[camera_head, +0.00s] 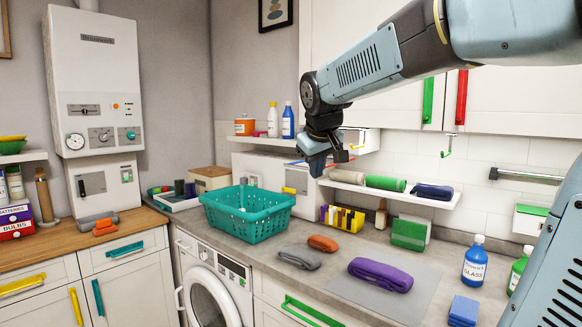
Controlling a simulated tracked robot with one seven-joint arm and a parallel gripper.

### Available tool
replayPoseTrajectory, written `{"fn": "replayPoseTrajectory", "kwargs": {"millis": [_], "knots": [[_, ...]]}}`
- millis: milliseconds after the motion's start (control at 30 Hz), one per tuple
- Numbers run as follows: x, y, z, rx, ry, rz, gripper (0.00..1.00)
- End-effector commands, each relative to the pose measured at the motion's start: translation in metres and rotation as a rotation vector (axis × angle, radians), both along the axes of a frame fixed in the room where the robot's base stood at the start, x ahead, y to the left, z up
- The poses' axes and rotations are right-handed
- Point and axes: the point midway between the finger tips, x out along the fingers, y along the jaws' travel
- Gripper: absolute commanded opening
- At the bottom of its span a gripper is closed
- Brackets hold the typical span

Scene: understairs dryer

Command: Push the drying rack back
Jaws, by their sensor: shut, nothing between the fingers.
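No drying rack shows plainly. A white boxy piece (367,139) with a yellow bar projects from under the white wall cabinets, just right of my gripper (318,168). Thin red and blue rods (298,162) show just left of my gripper. These may be parts of the rack, but I cannot tell, as my gripper and wrist hide the space between. My gripper is shut and empty, pointing down above the back of the counter. I cannot tell whether it touches the rods or the white piece.
A teal basket (248,213) stands on the grey counter (335,262) above the washing machine (212,285). A wall shelf (400,192) holds rolled towels. Folded cloths, including a purple one (380,274), lie in front.

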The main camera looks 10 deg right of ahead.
Motion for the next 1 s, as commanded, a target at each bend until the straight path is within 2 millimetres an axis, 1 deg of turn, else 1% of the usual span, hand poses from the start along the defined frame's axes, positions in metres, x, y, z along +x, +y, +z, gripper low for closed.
{"fn": "replayPoseTrajectory", "kwargs": {"millis": [33,200,300,400,500,667,767,1000], "knots": [[0.023,0.004,0.005,-0.021,-0.004,0.019,0.00],[0.089,0.014,0.019,-0.089,-0.027,0.076,0.00],[0.120,0.019,0.023,-0.121,-0.038,0.104,0.00],[0.142,0.024,0.026,-0.145,-0.047,0.125,0.00],[0.156,0.027,0.027,-0.159,-0.053,0.137,0.00],[0.166,0.027,0.023,-0.167,-0.055,0.144,0.00],[0.172,0.025,0.016,-0.168,-0.053,0.143,0.00],[0.197,0.018,-0.016,-0.168,-0.052,0.142,0.00]]}}
